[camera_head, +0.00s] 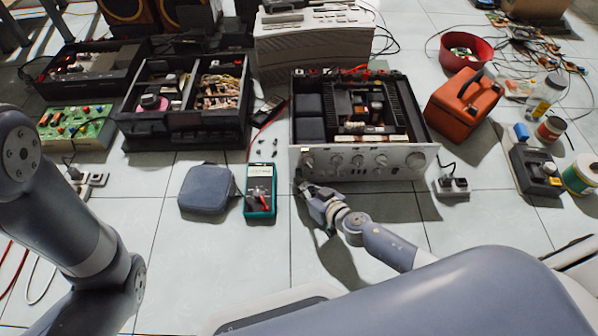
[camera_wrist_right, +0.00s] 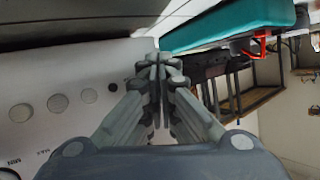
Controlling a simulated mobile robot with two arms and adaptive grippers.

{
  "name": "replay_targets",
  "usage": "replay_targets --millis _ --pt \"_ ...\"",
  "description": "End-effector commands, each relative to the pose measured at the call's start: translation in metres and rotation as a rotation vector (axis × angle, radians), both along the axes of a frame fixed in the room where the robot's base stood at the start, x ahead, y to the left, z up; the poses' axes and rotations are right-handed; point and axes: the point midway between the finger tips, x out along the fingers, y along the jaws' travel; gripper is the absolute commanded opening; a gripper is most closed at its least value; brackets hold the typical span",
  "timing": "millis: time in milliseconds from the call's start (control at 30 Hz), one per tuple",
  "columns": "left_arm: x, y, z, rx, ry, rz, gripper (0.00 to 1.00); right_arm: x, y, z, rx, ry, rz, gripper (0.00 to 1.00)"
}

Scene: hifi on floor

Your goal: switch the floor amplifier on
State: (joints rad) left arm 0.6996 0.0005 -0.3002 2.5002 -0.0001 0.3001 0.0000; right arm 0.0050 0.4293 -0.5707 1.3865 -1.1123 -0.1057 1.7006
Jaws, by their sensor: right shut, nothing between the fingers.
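The floor amplifier (camera_head: 380,160) stands on the tiles with its top open and its silver front panel facing me, bearing a row of knobs. My right gripper (camera_head: 301,184) is shut and empty, low at the panel's left end. In the right wrist view the closed fingertips (camera_wrist_right: 159,62) lie over the edge of the panel (camera_wrist_right: 60,75), whose knobs show at left. I cannot tell whether they touch it. The fingers hide what is directly behind them. My left arm comes in at left, but its gripper is out of view.
A teal multimeter (camera_head: 260,190) and a blue-grey pouch (camera_head: 206,188) lie left of my right gripper. A power strip (camera_head: 452,187) and an orange case (camera_head: 464,104) are to the amplifier's right. Open black units (camera_head: 185,122) stand at left. The floor before the amplifier is mostly clear.

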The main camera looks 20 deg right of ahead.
Motion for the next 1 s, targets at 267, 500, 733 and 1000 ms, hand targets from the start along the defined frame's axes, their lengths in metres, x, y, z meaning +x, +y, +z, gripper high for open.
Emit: replay_targets --millis 267,500,733,1000 --pt "0.000 0.000 0.000 0.000 0.000 0.000 0.42 -0.001 0.000 0.000 -0.001 -0.001 0.000 0.00" --pt "0.000 0.000 -0.003 0.000 0.000 0.000 0.42 -0.017 0.006 -0.004 0.001 0.001 0.002 0.00" --pt "0.000 0.000 -0.007 0.000 0.000 0.000 0.42 -0.039 0.011 -0.006 0.001 0.001 0.001 0.00" --pt "0.000 0.000 -0.008 0.000 -0.001 0.000 0.42 -0.049 0.014 -0.006 -0.001 -0.001 0.000 0.00"
